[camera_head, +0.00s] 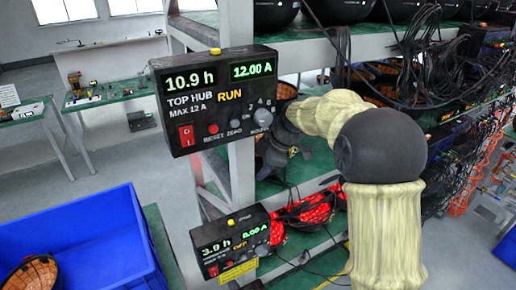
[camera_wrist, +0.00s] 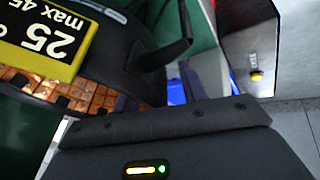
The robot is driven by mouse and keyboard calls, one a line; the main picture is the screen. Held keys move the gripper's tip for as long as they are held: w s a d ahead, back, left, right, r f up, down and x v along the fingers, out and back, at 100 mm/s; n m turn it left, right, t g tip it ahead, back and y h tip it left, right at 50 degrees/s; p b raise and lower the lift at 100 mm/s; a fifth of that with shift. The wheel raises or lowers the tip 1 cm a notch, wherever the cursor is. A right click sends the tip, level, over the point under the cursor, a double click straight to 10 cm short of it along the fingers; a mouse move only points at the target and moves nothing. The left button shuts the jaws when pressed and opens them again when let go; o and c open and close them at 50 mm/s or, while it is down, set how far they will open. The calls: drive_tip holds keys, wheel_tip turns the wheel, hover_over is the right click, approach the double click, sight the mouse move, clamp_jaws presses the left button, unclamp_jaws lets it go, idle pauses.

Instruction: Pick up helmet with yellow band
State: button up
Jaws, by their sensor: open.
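In the wrist view a black helmet (camera_wrist: 116,62) with an orange-brown tiled lining fills the upper left, close to my gripper. A yellow label (camera_wrist: 45,38) reading "25" and "max 45" lies in front of it; I cannot tell whether it belongs to the helmet. No yellow band shows clearly. In the head view my gripper (camera_head: 277,150) reaches into the rack's middle shelf, partly hidden behind the top hub box. It is open and holds nothing that I can see. Its dark body fills the bottom of the wrist view.
The top hub box (camera_head: 215,98) stands close left of my gripper; a second box (camera_head: 230,245) is lower. A red-lit helmet (camera_head: 315,209) sits on the lower shelf. Black helmets (camera_head: 275,14) line the top shelf. Cables (camera_head: 425,60) hang at right. A blue bin (camera_head: 95,235) holds another helmet (camera_head: 30,274).

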clamp_jaws()
drive_tip(key=shift+w, duration=0.1)
idle(0.3)
drive_tip(key=shift+r+b, duration=1.1)
drive_tip(key=shift+r, duration=0.7)
drive_tip(key=s+d+b, duration=0.3)
drive_tip(key=s+d, duration=0.1)
drive_tip(key=d, duration=0.4)
drive_tip(key=s+d+b, duration=0.3)
drive_tip(key=d+b, duration=0.1)
drive_tip(key=d, duration=0.4)
drive_tip(key=shift+s+d, duration=0.15)
drive_tip(key=shift+s, duration=0.2)
